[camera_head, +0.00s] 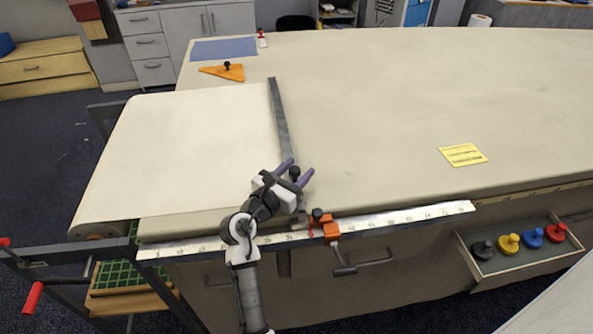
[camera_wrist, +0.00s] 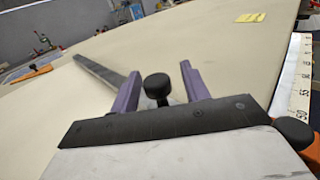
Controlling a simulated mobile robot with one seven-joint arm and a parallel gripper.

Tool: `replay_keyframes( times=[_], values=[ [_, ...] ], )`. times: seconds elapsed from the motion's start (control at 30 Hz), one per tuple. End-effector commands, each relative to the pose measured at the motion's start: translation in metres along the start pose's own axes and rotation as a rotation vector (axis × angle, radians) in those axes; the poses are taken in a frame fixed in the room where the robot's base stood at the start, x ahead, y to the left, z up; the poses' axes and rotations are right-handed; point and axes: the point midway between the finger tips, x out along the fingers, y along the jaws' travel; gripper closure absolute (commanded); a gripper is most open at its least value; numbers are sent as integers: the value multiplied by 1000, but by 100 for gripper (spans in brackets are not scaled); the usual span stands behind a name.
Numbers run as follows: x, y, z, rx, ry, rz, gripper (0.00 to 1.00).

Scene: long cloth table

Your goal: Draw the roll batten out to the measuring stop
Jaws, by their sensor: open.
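The roll batten (camera_head: 281,120) is a dark bar along the free edge of the pale cloth drawn from the roll (camera_head: 90,232). It also shows in the wrist view (camera_wrist: 98,70). A black knob (camera_head: 295,172) stands near its front end. My gripper (camera_head: 299,167) is open, its purple fingers either side of the knob. In the wrist view my gripper (camera_wrist: 160,70) has the knob (camera_wrist: 157,87) between its fingers, with gaps both sides. The orange measuring stop (camera_head: 331,229) is clamped on the front ruler, just right of the batten's front end, which my gripper partly hides.
The white ruler (camera_head: 400,218) runs along the table's front edge. A yellow card (camera_head: 463,155) lies on the cloth to the right. An orange triangle (camera_head: 224,71) and a blue sheet (camera_head: 224,49) lie at the back left. An open tray (camera_head: 510,262) holds several coloured weights.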

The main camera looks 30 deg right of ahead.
Motion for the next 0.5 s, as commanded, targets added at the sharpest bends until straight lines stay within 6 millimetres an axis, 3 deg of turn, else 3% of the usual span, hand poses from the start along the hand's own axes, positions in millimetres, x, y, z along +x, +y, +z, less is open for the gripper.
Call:
replay_keyframes(
  times=[0.17,0.5],
  values=[
    [-16,1,-2,0,0,3,54],
    [-91,1,-3,1,0,5,54]
  ],
)
